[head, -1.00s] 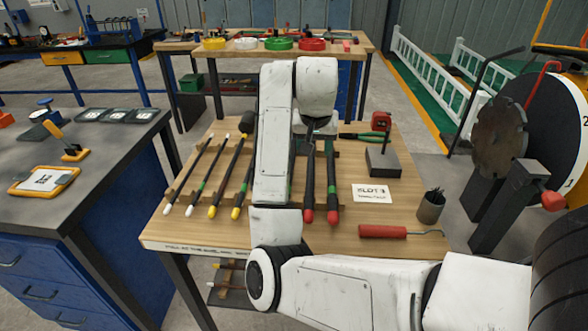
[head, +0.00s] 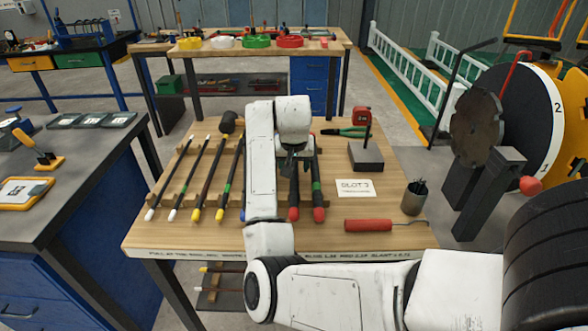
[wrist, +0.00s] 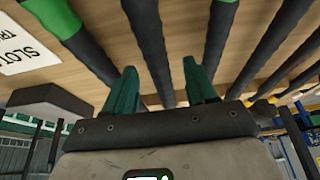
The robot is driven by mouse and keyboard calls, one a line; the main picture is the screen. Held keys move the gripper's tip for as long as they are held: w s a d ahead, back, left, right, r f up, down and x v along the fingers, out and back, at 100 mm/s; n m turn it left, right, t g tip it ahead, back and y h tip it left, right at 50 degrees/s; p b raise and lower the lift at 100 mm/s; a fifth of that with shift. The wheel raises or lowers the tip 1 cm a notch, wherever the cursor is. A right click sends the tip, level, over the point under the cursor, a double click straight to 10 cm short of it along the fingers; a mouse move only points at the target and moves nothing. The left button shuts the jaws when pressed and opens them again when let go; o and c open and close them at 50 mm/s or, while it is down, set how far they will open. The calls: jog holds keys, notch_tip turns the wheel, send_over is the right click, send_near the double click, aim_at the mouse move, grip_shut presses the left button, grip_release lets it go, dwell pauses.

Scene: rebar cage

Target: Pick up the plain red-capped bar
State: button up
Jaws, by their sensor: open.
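The plain red-capped bar (head: 294,195) is dark and thick and lies on the bench rack, its red end toward me. Another red-capped bar (head: 317,190) with a green band lies just to its right. My gripper (head: 291,165) is over the plain bar's middle, and my arm hides part of that bar. In the wrist view my gripper (wrist: 160,88) is open, with green fingers apart. The plain bar (wrist: 150,40) runs between the fingers in that picture, and I see no grip on it. The green-banded bar (wrist: 70,32) is left of it there.
White-capped bars (head: 170,185) and yellow-capped bars (head: 205,180) lie to the left on the bench. A slot card (head: 355,188), dark block (head: 366,157), red-handled tool (head: 368,225) and cup (head: 414,198) are to the right. A wheel-like machine stands further right.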

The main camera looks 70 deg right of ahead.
grip_shut()
dwell(0.6)
dwell(0.8)
jog(key=shift+w+r, duration=0.1)
jog(key=shift+r, duration=0.05)
